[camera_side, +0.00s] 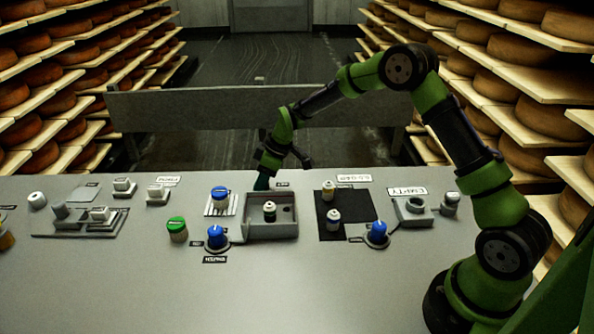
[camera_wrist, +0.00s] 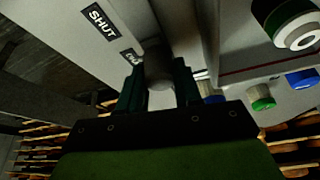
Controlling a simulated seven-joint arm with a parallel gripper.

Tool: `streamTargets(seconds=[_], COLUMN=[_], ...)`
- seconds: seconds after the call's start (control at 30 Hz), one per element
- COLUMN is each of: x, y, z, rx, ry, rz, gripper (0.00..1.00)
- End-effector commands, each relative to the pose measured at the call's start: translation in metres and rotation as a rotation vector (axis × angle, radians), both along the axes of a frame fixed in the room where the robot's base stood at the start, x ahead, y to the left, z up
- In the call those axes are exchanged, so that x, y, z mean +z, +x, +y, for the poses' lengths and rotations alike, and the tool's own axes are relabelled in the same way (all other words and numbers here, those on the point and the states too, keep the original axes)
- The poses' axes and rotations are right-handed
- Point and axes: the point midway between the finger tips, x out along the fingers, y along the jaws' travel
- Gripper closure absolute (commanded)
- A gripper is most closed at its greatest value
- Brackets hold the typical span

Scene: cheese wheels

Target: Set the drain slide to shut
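My gripper (camera_side: 262,183) points down at the back left of a grey open tray (camera_side: 284,230) in the side view. In the wrist view its two dark fingers (camera_wrist: 159,88) stand on either side of a grey rounded knob (camera_wrist: 156,66), seemingly the drain slide's handle. The fingers look closed onto the knob, with no clear gap. A "SHUT" label (camera_wrist: 98,20) lies to the upper left of the knob. A second small label, partly hidden and unreadable, is between it and the knob. In the side view the fingers hide the knob.
A white-topped dark bottle (camera_side: 269,210) stands in the tray. Green (camera_side: 176,228) and blue knobs (camera_side: 216,236) stand left of it. A black mat (camera_side: 345,222) with two small bottles is to the right. The panel's front is clear; cheese shelves flank it.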

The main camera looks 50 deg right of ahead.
Motion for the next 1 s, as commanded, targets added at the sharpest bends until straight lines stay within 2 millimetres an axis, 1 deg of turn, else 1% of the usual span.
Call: streamTargets(seconds=[0.03,0.17,0.2,0.37,0.43,0.6,0.67,0.97,1.0], x=[0.0,0.0,0.0,0.0,0.001,0.001,0.001,0.001,0.001], y=[0.0,0.0,0.0,0.0,-0.004,-0.023,-0.028,-0.033,-0.033], z=[0.0,0.0,0.0,0.0,-0.005,-0.025,-0.03,-0.033,-0.034], rx=[0.0,0.0,0.0,-0.001,-0.002,-0.005,-0.005,-0.003,-0.003], ry=[0.0,0.0,0.0,0.001,0.001,0.002,0.002,-0.001,-0.001], rz=[0.0,0.0,0.0,0.001,0.0,0.001,0.001,0.003,0.004], gripper=[0.78,0.98,1.0,1.0,1.0,1.0,1.0,1.0,0.66])
